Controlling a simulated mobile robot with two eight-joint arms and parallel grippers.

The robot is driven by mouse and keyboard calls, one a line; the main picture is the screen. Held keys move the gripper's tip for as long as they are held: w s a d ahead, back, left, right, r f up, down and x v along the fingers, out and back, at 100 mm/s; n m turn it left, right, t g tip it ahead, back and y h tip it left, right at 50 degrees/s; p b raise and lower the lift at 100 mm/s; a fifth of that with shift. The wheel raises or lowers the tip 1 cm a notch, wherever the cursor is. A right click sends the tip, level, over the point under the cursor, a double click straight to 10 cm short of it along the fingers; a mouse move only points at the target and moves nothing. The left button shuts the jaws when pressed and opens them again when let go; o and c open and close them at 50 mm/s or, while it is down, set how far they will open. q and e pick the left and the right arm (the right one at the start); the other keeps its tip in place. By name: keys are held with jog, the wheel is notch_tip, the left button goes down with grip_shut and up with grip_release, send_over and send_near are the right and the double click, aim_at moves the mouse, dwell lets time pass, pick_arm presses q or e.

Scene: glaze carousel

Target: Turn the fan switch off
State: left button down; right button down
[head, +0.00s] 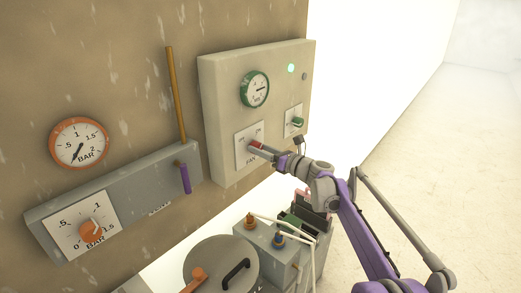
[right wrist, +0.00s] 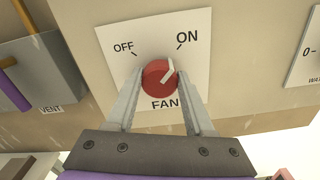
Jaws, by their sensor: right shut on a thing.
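The fan switch is a red knob (right wrist: 156,82) with a white pointer, on a white plate (right wrist: 110,45) marked OFF, ON and FAN. The pointer is tilted up and to the right, toward the ON mark. In the head view the fan plate (head: 241,155) sits low on the grey panel, and the red knob (head: 255,144) shows at the gripper's tip. My right gripper (right wrist: 160,76) is shut on the knob, one finger on each side. My left gripper is not in view.
The grey panel (head: 215,90) also carries a green gauge (head: 254,89), a lit green lamp (head: 291,68) and a green knob (head: 298,122). Left are a purple-handled lever (head: 185,179), an orange gauge (head: 79,143) and an orange knob (head: 91,232). A lidded pot (head: 213,262) stands below.

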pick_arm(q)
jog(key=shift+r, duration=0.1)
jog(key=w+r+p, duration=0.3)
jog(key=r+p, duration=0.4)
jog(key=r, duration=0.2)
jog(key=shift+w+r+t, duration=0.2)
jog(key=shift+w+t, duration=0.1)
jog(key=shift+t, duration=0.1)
pick_arm(e)
jog(key=shift+s+a+n, duration=0.1)
jog(key=shift+a+n, duration=0.05)
jog(key=shift+n, duration=8.65)
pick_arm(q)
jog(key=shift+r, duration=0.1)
pick_arm(e)
jog(key=shift+f, duration=0.1)
jog(key=shift+c, duration=1.4)
grip_release()
